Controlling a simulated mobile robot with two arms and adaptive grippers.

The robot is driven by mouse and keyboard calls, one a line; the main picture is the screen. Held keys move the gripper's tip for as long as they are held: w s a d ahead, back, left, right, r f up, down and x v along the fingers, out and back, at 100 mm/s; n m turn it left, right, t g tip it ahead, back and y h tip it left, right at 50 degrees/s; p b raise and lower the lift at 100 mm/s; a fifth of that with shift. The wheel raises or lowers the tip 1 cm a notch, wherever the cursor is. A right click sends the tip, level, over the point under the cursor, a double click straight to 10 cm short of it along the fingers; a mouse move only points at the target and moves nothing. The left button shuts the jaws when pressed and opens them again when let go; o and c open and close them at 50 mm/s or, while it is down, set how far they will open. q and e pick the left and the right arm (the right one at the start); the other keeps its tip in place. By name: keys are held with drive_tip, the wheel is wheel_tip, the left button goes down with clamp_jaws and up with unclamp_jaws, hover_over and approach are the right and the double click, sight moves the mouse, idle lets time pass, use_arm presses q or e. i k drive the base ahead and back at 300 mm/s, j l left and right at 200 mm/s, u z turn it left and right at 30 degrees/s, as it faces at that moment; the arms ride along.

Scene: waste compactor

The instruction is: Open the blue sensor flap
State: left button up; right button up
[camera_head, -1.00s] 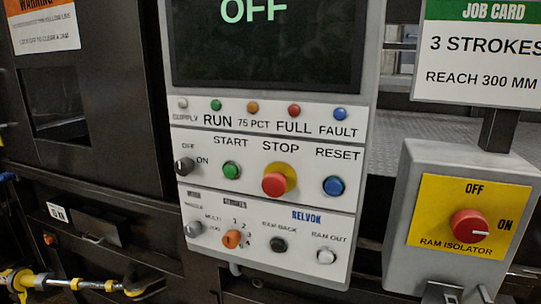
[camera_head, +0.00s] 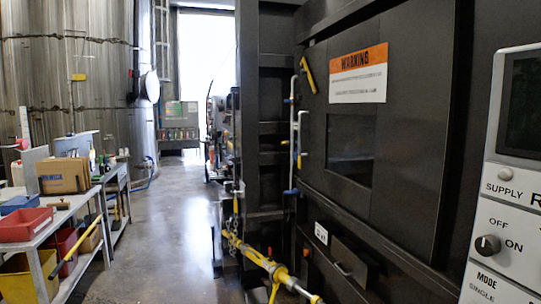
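I cannot make out a blue sensor flap in the head view. The dark compactor (camera_head: 400,190) fills the right half, with a closed door panel, a small dark window (camera_head: 350,150) and an orange and white warning sign (camera_head: 358,73). Small blue parts (camera_head: 292,192) show on a pale upright rail at the compactor's left side; I cannot tell what they are. Neither of my grippers is in view.
The light grey control panel (camera_head: 513,240) is cut off at the right edge. A yellow rod assembly (camera_head: 262,262) juts from the compactor's lower front. A workbench with a red bin (camera_head: 25,224) and a yellow bin stands at left. The floor (camera_head: 165,230) between is clear.

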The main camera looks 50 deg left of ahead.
sight(295, 154)
drive_tip(key=u, duration=1.3)
drive_tip(key=i+j, duration=2.05)
